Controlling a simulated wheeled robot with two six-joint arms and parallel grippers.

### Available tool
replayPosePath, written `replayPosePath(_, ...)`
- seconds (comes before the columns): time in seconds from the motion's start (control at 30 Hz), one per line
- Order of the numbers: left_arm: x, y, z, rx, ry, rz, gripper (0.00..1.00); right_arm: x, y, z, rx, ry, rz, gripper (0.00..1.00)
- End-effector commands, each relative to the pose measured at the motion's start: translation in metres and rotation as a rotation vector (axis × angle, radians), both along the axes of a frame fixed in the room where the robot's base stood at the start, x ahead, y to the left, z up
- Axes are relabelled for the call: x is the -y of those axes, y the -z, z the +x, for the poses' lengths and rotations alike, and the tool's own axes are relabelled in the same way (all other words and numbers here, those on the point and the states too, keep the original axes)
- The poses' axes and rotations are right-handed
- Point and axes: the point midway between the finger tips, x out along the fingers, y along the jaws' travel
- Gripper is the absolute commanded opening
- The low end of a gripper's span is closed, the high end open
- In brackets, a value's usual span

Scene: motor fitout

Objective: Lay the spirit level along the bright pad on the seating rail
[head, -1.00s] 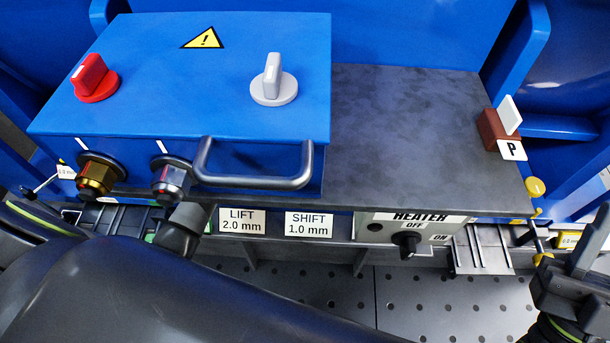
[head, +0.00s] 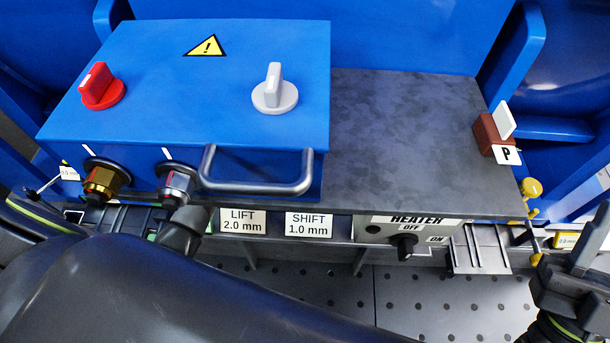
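I cannot make out the spirit level in the head view. The seating rail and its bright pad cannot be identified for sure either; a small pale ribbed metal plate (head: 480,248) shows below the grey bench top, right of the heater panel. My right gripper (head: 578,262) is at the right edge, beside and in front of that plate. It is partly cut off, and I cannot tell whether it is open or holds anything. A dark arm link of mine covers the lower left, and my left gripper's fingers do not show.
A blue box (head: 200,70) with a red knob (head: 101,88), a grey knob (head: 274,92) and a front handle (head: 258,186) stands on the dark bench top (head: 410,130). The heater switch (head: 404,242) sits below its edge. A brown block (head: 488,137) is at the right.

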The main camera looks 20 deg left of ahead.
Motion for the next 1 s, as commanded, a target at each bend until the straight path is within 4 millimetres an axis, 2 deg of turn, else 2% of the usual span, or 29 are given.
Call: replayPosePath(1.0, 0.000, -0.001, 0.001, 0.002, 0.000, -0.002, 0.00, 0.000, -0.011, 0.000, 0.000, 0.000, 0.000, 0.36)
